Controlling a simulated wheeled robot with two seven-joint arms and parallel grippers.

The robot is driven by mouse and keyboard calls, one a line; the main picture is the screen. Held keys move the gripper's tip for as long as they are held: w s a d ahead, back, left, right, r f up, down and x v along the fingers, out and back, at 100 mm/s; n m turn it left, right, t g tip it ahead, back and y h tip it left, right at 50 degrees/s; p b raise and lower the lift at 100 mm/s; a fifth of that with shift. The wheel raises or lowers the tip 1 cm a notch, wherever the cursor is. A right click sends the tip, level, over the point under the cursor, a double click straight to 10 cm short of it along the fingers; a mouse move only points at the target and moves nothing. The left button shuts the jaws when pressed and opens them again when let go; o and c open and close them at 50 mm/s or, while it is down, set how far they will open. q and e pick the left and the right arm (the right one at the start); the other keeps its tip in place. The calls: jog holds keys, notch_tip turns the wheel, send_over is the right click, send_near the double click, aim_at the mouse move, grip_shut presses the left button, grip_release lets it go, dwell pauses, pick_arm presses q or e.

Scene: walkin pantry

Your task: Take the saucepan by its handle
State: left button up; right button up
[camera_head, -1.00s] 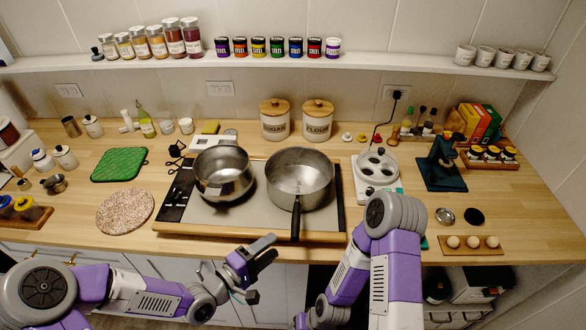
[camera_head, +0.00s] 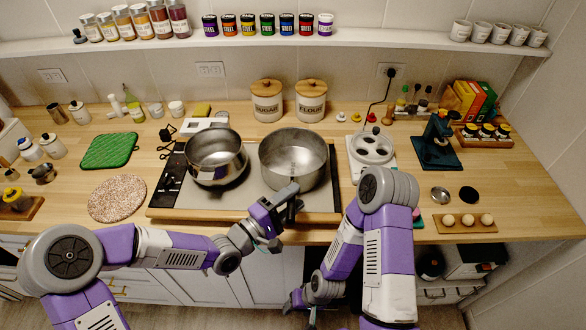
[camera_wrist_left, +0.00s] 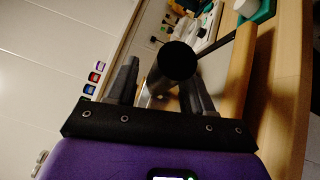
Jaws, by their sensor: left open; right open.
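The steel saucepan (camera_head: 293,158) sits on the right side of the cooktop, upright. Its black handle points toward me and is mostly hidden by my left gripper in the head view. My left gripper (camera_head: 280,212) is open at the handle, just in front of the pan. In the left wrist view, the dark round handle end (camera_wrist_left: 177,60) appears between the spread fingers of my left gripper (camera_wrist_left: 163,82). I cannot tell whether they touch it. My right gripper (camera_head: 312,294) is low in front of the counter, open and empty.
A second steel pot (camera_head: 216,158) stands left of the saucepan on the cooktop (camera_head: 225,203). A white appliance (camera_head: 372,150) stands to the right. A round speckled mat (camera_head: 117,198) lies at left, and an egg board (camera_head: 463,224) at right. Counter space right of the cooktop's front is partly covered by my right arm.

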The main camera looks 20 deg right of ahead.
pick_arm(q)
grip_shut()
dwell(1.3)
jog(key=shift+r, duration=0.15)
